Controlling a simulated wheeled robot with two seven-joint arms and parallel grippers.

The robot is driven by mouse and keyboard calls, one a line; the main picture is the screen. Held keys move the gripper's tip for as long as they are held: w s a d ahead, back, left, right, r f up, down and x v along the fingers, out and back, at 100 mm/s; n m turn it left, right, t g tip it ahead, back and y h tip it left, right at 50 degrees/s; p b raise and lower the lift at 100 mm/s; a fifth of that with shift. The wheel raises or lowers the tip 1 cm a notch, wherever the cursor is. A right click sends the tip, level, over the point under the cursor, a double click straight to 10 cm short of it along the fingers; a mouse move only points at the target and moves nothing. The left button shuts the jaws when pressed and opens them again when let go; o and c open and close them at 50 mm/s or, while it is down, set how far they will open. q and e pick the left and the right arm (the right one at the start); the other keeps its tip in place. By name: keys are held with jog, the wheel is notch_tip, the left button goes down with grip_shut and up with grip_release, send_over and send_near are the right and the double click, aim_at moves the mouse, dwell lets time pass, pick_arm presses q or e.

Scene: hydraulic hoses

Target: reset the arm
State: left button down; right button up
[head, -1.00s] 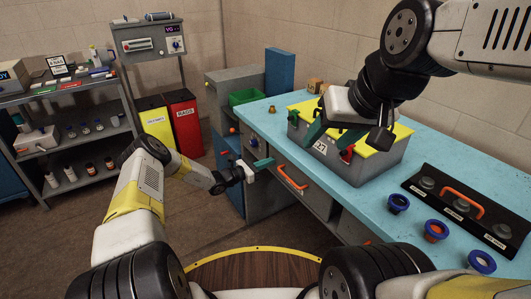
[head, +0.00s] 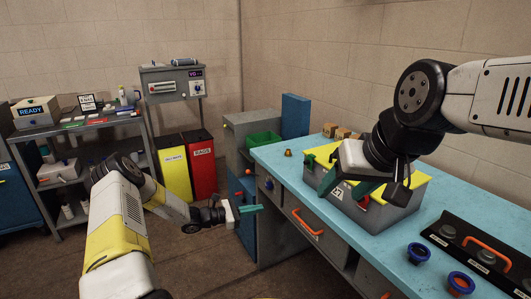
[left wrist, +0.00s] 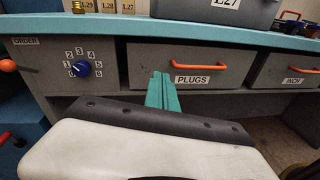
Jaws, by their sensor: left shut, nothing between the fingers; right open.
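My left gripper (head: 249,209) is shut and empty, held out in front of the workbench at about drawer height. In the left wrist view its green fingers (left wrist: 162,92) lie together, in front of the grey drawer marked PLUGS (left wrist: 190,66), with nothing between them. My right gripper (head: 347,186) is open, with its green fingers apart above the grey box with a yellow top (head: 398,205) on the blue workbench. The right wrist hides part of that box. I cannot tell whether the right fingers touch it.
The blue bench top (head: 378,237) carries blue-rimmed cups (head: 418,253) and a black panel with an orange handle (head: 487,258). Drawers with orange handles (head: 307,222) face my left arm. A grey shelf (head: 75,134), yellow bin (head: 174,170) and red bin (head: 200,168) stand at the back left.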

pick_arm(q)
jog(key=s+r+m+g+y, duration=0.35)
jog(key=s+r+m, duration=0.4)
jog(key=r, duration=0.35)
jog(key=s+r+m+g+y, duration=0.35)
jog(key=s+r+m, duration=0.35)
jog(key=r, duration=0.4)
jog(key=s+a+r+m+t+y, duration=0.2)
jog(key=s+a+r, duration=0.1)
jog(key=s, duration=0.4)
jog(key=s+a+r+m+t+y, duration=0.2)
jog(key=s+a+r, duration=0.1)
jog(key=s+r, duration=0.2)
jog(key=s+a+r+m+t+y, duration=0.2)
jog(key=s+a+r, duration=0.1)
jog(key=s, duration=0.6)
jog(key=shift+s+a+r+m+t+y, duration=0.3)
jog(key=shift+s+a+r+m+t, duration=0.1)
jog(key=shift+r, duration=0.35)
